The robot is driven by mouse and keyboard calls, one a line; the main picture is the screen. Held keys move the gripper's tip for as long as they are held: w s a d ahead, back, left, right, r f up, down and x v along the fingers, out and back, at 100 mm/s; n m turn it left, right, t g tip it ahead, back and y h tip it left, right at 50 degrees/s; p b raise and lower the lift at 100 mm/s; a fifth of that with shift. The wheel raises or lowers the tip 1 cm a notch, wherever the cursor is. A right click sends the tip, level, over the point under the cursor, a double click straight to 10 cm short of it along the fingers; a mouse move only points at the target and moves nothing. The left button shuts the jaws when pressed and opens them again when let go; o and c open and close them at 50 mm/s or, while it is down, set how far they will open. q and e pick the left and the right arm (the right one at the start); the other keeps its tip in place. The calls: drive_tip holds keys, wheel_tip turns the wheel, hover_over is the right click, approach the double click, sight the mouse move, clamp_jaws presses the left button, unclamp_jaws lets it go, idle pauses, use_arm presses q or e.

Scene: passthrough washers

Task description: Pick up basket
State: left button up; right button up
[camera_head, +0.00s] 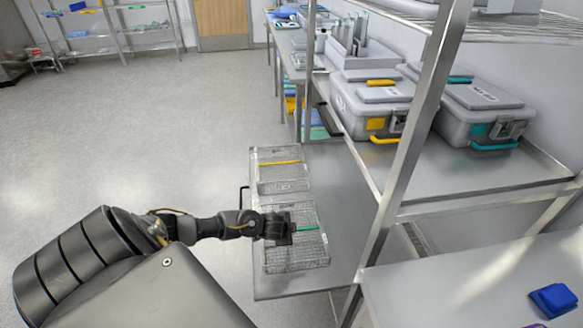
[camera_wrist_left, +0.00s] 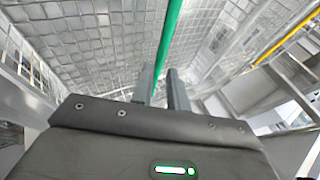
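A wire mesh basket (camera_head: 297,255) with a green bar across it lies on the lower metal shelf. A second wire basket (camera_head: 283,181) with a yellow bar lies just behind it. My left gripper (camera_head: 284,231) is over the nearer basket, at the left part of its green bar. In the left wrist view, the two fingers (camera_wrist_left: 162,88) stand close together with the green bar (camera_wrist_left: 170,35) between their tips, so they look shut on it. The mesh fills the view behind. The basket looks level on the shelf. My right gripper is not in view.
A rack post (camera_head: 408,165) rises right of the baskets. The upper shelf holds grey cases (camera_head: 370,103) with yellow and teal handles. A blue object (camera_head: 553,299) lies on the front-right table. The floor (camera_head: 130,130) at left is open.

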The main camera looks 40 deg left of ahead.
use_arm(q)
drive_tip(key=shift+x, duration=2.55)
drive_tip(key=shift+s+a+f, duration=0.1)
drive_tip(key=shift+s+a, duration=0.05)
drive_tip(key=shift+s, duration=0.1)
drive_tip(key=shift+c, duration=0.5)
clamp_jaws()
